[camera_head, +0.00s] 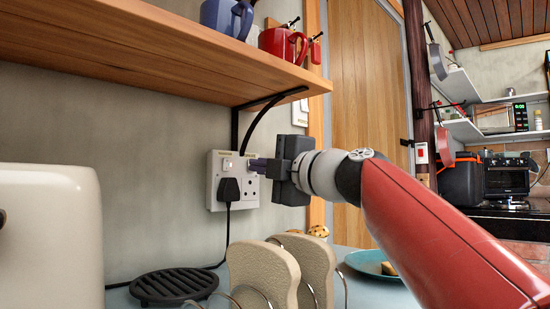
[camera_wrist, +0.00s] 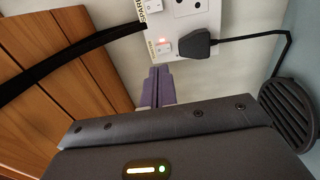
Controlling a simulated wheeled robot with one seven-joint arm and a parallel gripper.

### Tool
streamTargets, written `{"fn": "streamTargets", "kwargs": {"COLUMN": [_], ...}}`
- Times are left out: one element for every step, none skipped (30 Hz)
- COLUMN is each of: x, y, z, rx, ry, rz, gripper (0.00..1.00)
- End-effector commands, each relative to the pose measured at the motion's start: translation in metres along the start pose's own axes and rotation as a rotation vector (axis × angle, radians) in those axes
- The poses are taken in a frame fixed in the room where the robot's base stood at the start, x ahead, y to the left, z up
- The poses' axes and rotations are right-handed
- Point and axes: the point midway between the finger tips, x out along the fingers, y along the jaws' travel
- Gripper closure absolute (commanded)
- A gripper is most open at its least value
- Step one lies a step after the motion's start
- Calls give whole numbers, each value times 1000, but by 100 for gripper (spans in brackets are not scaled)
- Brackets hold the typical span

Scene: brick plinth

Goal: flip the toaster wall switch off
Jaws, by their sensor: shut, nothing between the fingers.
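A white double wall socket (camera_head: 214,192) is on the wall under the shelf; it also shows at the top of the wrist view (camera_wrist: 185,30). A black plug (camera_head: 229,190) sits in its left outlet. The switch by that plug (camera_wrist: 164,45) shows a red glow in the wrist view. The other switch (camera_wrist: 152,5), labelled SPARE, is at the wrist view's top edge. My gripper (camera_head: 254,165) is shut and empty, its purple fingers (camera_wrist: 159,70) pointing at the socket just short of the glowing switch. I cannot tell whether they touch the plate. A cream appliance (camera_head: 45,240), perhaps the toaster, stands at left.
A wooden shelf (camera_head: 140,45) with mugs (camera_head: 228,17) overhangs the socket, held by a black bracket (camera_head: 270,97). Below are a black trivet (camera_head: 173,285), a toast rack with bread slices (camera_head: 262,270) and a blue plate (camera_head: 368,263). The plug's black cord hangs down the wall.

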Motion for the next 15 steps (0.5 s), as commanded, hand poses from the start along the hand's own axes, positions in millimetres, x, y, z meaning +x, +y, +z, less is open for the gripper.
{"fn": "streamTargets", "kwargs": {"x": [14, 20, 29, 34, 40, 47, 52, 56, 61, 64, 67, 70, 72, 73, 75], "y": [4, 4, 4, 4, 4, 4, 4, 4, 3, 3, 3, 3, 3, 2, 2], "z": [0, -1, 0, 0, -1, -1, -1, -1, -1, -1, -1, 0, 0, 0, 0], "rx": [1, 1, 2, 2, 2, 2, 2, 2, 2, 2, 1, 1, 1, 1, 1], "ry": [2, 3, 3, 2, 3, 3, 2, 2, 2, 2, 1, 1, 0, 0, 0], "rz": [-2, -2, -2, -2, -2, -2, -1, -1, -1, -1, 0, 1, 1, 1, 0], "gripper": [100, 100, 100, 100, 100, 100, 100, 100, 100, 100, 100, 100, 100, 100, 100]}}
